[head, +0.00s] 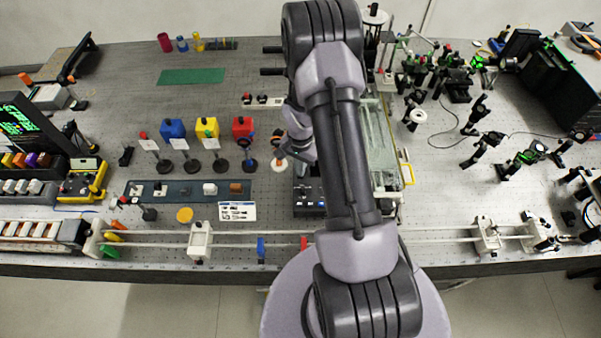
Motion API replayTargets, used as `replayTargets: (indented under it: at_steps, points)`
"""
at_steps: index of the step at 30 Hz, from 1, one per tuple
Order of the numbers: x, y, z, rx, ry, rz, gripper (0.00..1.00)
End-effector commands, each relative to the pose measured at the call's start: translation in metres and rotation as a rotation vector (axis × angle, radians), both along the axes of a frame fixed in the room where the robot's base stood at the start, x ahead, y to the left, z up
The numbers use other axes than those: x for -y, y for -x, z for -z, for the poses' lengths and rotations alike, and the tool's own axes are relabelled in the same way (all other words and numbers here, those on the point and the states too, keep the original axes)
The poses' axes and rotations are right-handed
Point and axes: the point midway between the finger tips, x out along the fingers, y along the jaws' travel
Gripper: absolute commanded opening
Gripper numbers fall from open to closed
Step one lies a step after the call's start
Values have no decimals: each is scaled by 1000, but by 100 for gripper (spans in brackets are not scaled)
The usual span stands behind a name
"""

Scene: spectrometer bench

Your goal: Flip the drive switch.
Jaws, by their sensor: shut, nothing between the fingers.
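A small dark control box (307,203) with several light and blue switches or buttons on its face sits on the bench just left of my forearm. I cannot tell which of them is the drive switch, as they are too small to read. My arm reaches over the bench and covers the box's right side. My gripper (301,160) hangs beyond the box, mostly hidden by my own wrist and forearm. It looks shut and empty. I cannot tell whether it touches anything.
A rail (365,235) runs along the front edge. A clear-sided case (381,150) is close on the right. Optics mounts crowd the right side.

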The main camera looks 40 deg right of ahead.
Motion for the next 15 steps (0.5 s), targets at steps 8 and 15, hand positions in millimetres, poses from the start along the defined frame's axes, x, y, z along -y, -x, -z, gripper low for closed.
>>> replayTargets:
  at_steps: [8,15]
  points:
    - [0,0,5,0,0,0,0]
    - [0,0,9,0,0,0,0]
